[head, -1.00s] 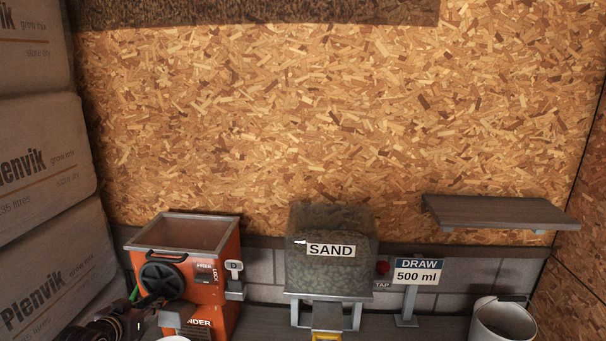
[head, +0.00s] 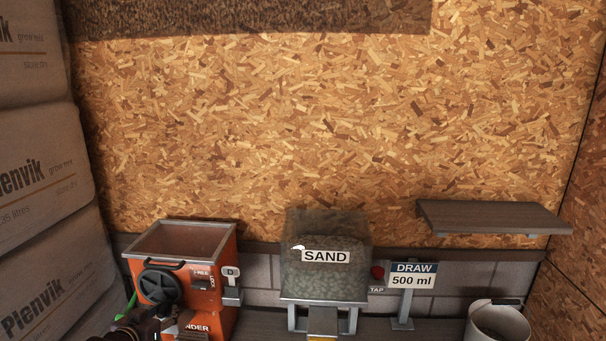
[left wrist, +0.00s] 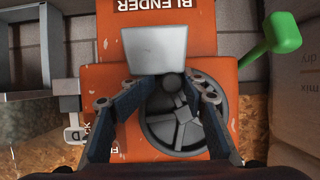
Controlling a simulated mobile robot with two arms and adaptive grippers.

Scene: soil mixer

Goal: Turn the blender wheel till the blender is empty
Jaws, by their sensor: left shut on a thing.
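The orange blender (head: 208,320) stands at the lower left in the head view, with an open grey-rimmed hopper (head: 190,240) on top. The hopper's inside looks brownish, and its bottom is hidden. Its dark spoked wheel (head: 158,287) is on the front face; the wheel also shows in the left wrist view (left wrist: 178,132). My left gripper (left wrist: 172,85) is at the wheel's rim, its two fingers shut on the round dark knob (left wrist: 172,81) there. A pale spout or chute (left wrist: 155,48) sits just beyond the fingers. My right gripper is not in view.
A sand bin (head: 325,273) stands to the right of the blender, then a "DRAW 500 ml" sign (head: 412,275) and a white bucket (head: 497,320). A shelf (head: 490,218) juts from the wall. Stacked bags (head: 40,190) stand left. A green handle (left wrist: 283,35) sticks out beside the blender.

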